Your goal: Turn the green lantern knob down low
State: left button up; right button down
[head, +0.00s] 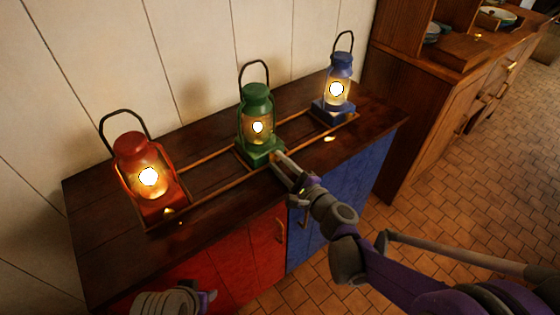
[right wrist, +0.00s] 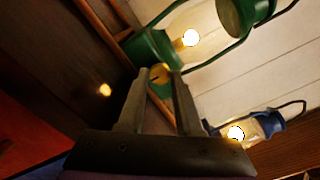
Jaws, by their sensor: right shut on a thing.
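The green lantern (head: 257,104) stands upright and lit on the dark wooden cabinet top, between a red and a blue lantern. My right gripper (head: 279,158) reaches its base from the front right. In the right wrist view the green lantern (right wrist: 154,48) lies just beyond my fingertips, and its brass knob (right wrist: 160,75) sits between them. My right gripper (right wrist: 158,85) is shut on that knob. In the head view the fingers hide the knob. My left gripper (head: 207,300) is low at the front of the cabinet, away from the lanterns; its fingers are not clearly visible.
The lit red lantern (head: 146,177) stands to the left and the lit blue lantern (head: 338,88) to the right. A low wooden rail (head: 213,186) runs around the lantern bases. The cabinet top (head: 110,236) is bare in front. A wooden dresser (head: 423,100) stands at the right.

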jog(key=n+p, duration=0.1)
jog(key=n, duration=0.2)
jog(key=shift+r+n, duration=0.1)
jog(key=shift+n, duration=0.3)
jog(key=n+p, duration=0.1)
jog(key=n, duration=0.3)
jog(key=shift+n, duration=0.3)
jog(key=n+p, duration=0.1)
jog(key=n, duration=0.3)
jog(key=shift+n+p, duration=0.6)
jog(key=shift+n, duration=1.4)
jog(key=c, duration=0.6)
grip_release()
